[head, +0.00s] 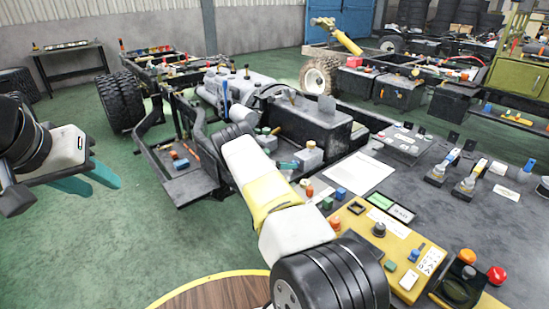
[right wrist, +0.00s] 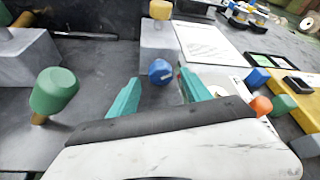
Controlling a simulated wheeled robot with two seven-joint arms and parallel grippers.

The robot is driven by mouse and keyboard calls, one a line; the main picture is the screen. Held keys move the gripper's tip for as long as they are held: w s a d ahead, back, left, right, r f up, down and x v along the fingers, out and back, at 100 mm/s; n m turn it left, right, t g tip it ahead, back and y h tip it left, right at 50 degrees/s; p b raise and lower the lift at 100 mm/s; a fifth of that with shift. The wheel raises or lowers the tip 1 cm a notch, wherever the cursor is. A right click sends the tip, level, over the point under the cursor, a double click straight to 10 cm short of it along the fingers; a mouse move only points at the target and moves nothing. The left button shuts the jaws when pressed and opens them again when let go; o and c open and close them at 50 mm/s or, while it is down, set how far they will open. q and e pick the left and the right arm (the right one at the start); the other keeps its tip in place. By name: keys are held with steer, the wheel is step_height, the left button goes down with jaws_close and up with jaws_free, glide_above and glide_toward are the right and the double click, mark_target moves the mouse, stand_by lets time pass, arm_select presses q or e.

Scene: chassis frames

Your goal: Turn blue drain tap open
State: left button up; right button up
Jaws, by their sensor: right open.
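The blue tap (right wrist: 160,71) is a small round blue knob in the upper middle of the right wrist view, in front of a grey block. My right gripper (right wrist: 157,79) is open, with one teal finger on each side of the blue knob; I cannot tell whether either touches it. In the head view my right gripper (head: 286,165) shows only a teal finger beyond my pale wrist, and I cannot make out the blue tap there. My left gripper (head: 105,190) is at the far left, open and empty above the green floor, away from the tap.
A green knob (right wrist: 53,90) stands left of my right gripper, and a yellow knob (right wrist: 160,10) sits on the grey block beyond the tap. A white sheet (head: 358,174) and a yellow control panel (head: 405,275) lie on the dark bench to the right. Floor at left is clear.

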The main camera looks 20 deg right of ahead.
steer(key=v, duration=0.4)
steer(key=shift+a+r, duration=0.1)
steer(key=shift+a, duration=0.05)
steer(key=shift+s+r+m+t, duration=0.4)
steer(key=shift+m+t, duration=0.2)
steer(key=shift+m, duration=0.2)
steer(key=shift+s+m+t+y, duration=0.25)
steer(key=shift+m+t+y, duration=0.05)
steer(key=shift+m, duration=0.2)
steer(key=shift+s+a+f+m+t, duration=0.1)
steer(key=shift+s+a+m+t, duration=0.1)
steer(key=shift+s+m+t, duration=0.4)
steer(key=x, duration=0.7)
steer(key=shift+w+d+f, duration=0.15)
steer(key=shift+w+f, duration=0.1)
steer(key=shift+f, duration=0.05)
steer(key=shift+c, duration=0.3)
